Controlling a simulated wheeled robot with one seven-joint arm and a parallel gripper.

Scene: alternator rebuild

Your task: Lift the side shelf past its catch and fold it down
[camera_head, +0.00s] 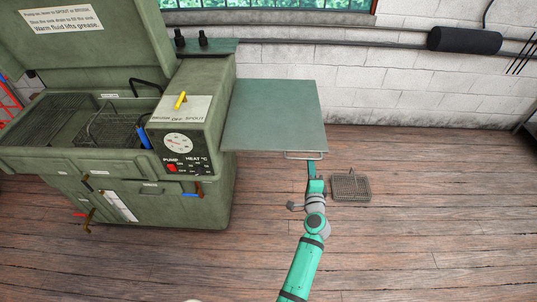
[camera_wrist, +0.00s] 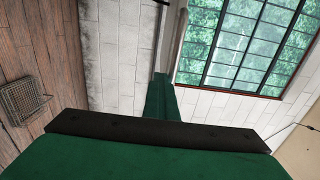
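The side shelf (camera_head: 275,115) is a flat grey-green panel, standing out level from the right side of the green parts washer (camera_head: 190,120). A thin bar handle (camera_head: 303,155) runs along its front edge near the right corner. My gripper (camera_head: 313,164) is at that edge, just below the handle's right end. Whether it touches the handle or has closed on it I cannot make out. In the wrist view the gripper's green finger part (camera_wrist: 162,100) points at the wall, and its gap does not show. The catch is hidden.
A wire basket (camera_head: 350,187) lies on the wooden floor right of my arm and also shows in the wrist view (camera_wrist: 22,100). A brick wall (camera_head: 400,95) with a pipe and black cylinder (camera_head: 464,40) is behind the shelf. Floor to the right is mostly clear.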

